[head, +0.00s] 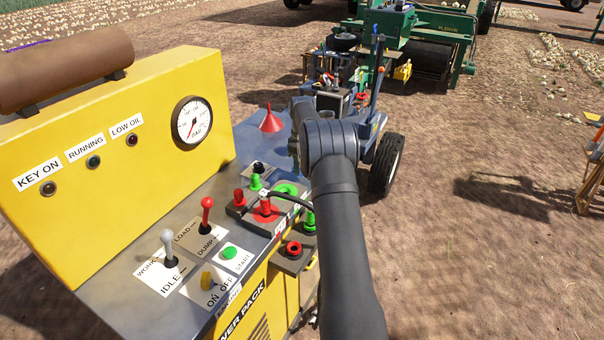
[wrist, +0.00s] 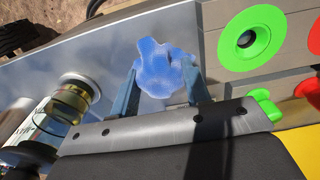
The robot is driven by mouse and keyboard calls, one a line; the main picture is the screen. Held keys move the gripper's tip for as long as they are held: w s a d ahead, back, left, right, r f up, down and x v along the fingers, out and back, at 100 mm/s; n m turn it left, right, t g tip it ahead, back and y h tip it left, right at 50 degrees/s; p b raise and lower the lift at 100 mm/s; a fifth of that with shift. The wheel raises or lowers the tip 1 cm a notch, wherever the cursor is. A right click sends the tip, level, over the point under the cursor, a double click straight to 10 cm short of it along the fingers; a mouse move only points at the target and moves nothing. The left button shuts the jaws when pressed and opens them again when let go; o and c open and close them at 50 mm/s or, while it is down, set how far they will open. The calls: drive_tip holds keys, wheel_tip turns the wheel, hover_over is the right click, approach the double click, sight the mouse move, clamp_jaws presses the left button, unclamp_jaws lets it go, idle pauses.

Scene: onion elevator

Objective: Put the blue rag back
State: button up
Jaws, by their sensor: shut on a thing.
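The blue rag (wrist: 158,64) is a crumpled light-blue cloth in the wrist view. My gripper (wrist: 161,84) has its two blue-grey fingers on either side of the rag and is shut on it. Behind the rag lies the grey metal top of the power pack (wrist: 75,55). I cannot tell whether the rag touches that top. In the head view my arm hides the gripper and the rag, near the far end of the yellow power pack (head: 130,130).
A clear jar with yellowish fluid (wrist: 72,100) stands left of my gripper in the wrist view. A green ring fitting (wrist: 270,25) is to its right. In the head view, a red funnel (head: 270,122) and red and green couplings (head: 265,210) stand near my arm.

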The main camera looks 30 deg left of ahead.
drive_tip(key=shift+f, duration=1.9)
drive_tip(key=shift+f, duration=0.15)
drive_tip(key=o, duration=1)
drive_tip(key=shift+c, duration=0.2)
wheel_tip(320, 180, up, 12)
drive_tip(key=shift+r, duration=0.2)
